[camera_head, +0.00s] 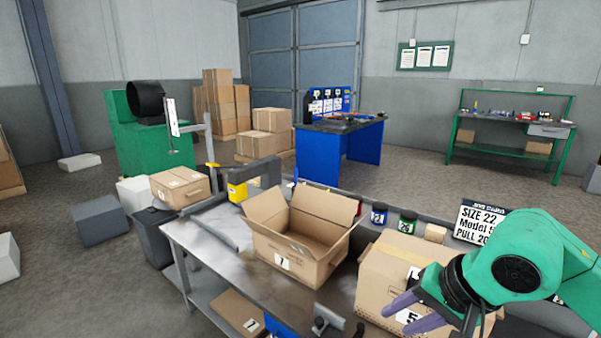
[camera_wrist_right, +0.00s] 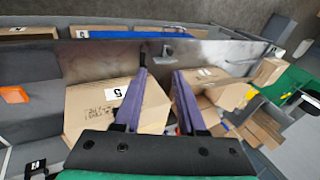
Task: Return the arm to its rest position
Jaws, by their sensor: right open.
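My right arm, green with a black wrist, comes in from the right in the head view. Its gripper (camera_head: 396,317) has purple fingers and hangs in front of the closed cardboard box (camera_head: 380,275) labelled 5. In the right wrist view the two fingers of the gripper (camera_wrist_right: 160,72) stand apart with nothing between them. The box labelled 5 (camera_wrist_right: 85,112) shows left of and behind the fingers there. I cannot tell whether the fingers touch the box. My left gripper is not in view.
An open box (camera_head: 285,262) labelled 1 stands on the metal workbench (camera_head: 215,258). Small jars (camera_head: 379,214), a yellow-and-black tool (camera_head: 238,191) and a size sign (camera_head: 480,222) are along the far edge. The bench's left part has free room.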

